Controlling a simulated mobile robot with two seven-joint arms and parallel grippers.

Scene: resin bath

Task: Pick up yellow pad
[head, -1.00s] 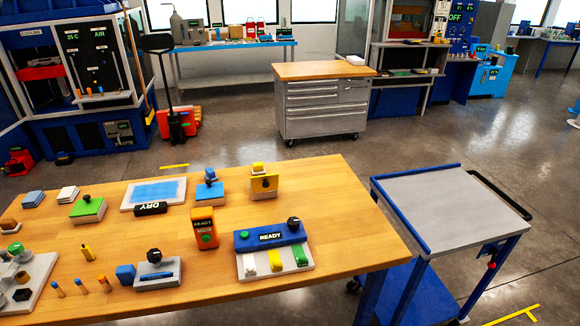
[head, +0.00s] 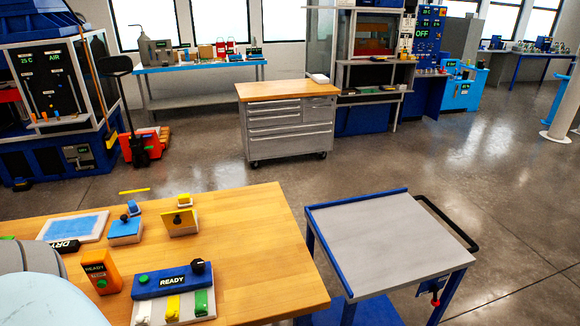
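A yellow pad (head: 180,221) with a dark knob stands toward the back of the wooden table (head: 250,240), with a pale part under it. A smaller yellow-topped block (head: 185,201) sits just behind it. A blue pad (head: 125,229) with a dark knob is to its left. A pale rounded part of my own arm fills the lower left corner. Neither gripper shows, so I cannot see whether they are open or shut.
A grey cart (head: 385,235) stands right of the table. The table's right part is bare.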

